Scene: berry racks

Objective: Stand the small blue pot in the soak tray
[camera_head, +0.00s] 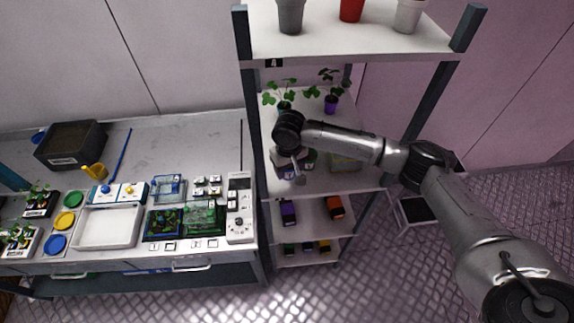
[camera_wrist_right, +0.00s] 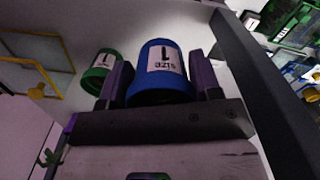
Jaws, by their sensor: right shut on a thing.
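In the head view my right gripper (camera_head: 298,176) is at the middle shelf of the rack, and I cannot make out the blue pot there. A white, shallow, empty tray (camera_head: 107,244), which looks like the soak tray, lies on the bench at left, well away from the gripper. My left gripper is not in view.
A green pot (camera_wrist_right: 100,69) stands beside the blue one. A dark rack post (camera_wrist_right: 262,90) is close on the right. Potted plants (camera_head: 285,105) stand behind the arm; the upper shelf (camera_head: 345,42) is overhead. A control panel (camera_head: 240,208) lies on the bench by the rack.

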